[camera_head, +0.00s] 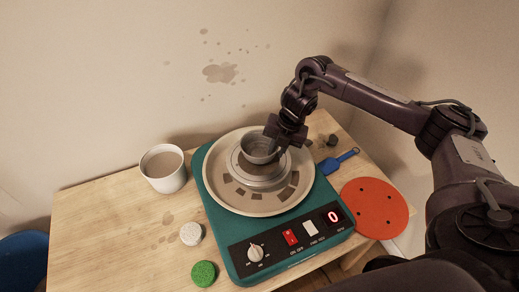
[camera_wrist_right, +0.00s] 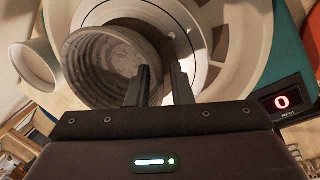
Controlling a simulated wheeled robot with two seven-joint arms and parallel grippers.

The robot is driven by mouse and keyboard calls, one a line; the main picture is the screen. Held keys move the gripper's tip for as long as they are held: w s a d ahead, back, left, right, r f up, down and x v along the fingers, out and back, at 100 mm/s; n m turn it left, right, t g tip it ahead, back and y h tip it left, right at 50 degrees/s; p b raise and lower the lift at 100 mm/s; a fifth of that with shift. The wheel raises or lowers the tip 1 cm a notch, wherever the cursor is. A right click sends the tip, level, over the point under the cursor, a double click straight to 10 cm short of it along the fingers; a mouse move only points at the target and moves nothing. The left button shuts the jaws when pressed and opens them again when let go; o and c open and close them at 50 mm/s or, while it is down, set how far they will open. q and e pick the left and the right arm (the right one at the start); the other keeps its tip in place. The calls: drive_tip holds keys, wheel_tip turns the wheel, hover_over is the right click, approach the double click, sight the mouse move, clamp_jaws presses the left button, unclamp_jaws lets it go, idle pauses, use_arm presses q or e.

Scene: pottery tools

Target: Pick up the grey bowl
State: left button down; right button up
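The grey bowl (camera_head: 257,147) stands upright on the round plate of the pottery wheel (camera_head: 241,205). In the right wrist view the bowl (camera_wrist_right: 100,65) shows its ribbed inside at the upper left. My right gripper (camera_head: 274,143) is at the bowl's right rim. In the wrist view the gripper (camera_wrist_right: 162,84) has its fingers apart, one over the bowl's inside and the other outside its wall, with the rim between them. I cannot tell whether either finger touches the wall. My left gripper is not in view.
A white cup (camera_head: 163,170) with brownish contents stands left of the wheel. A white sponge-like disc (camera_head: 191,234) and a green one (camera_head: 204,273) lie in front of it. A blue tool (camera_head: 336,161) and an orange disc (camera_head: 374,208) lie on the right.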

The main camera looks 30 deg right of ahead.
clamp_jaws()
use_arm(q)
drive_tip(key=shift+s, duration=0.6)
use_arm(e)
drive_tip(key=shift+r, duration=0.1)
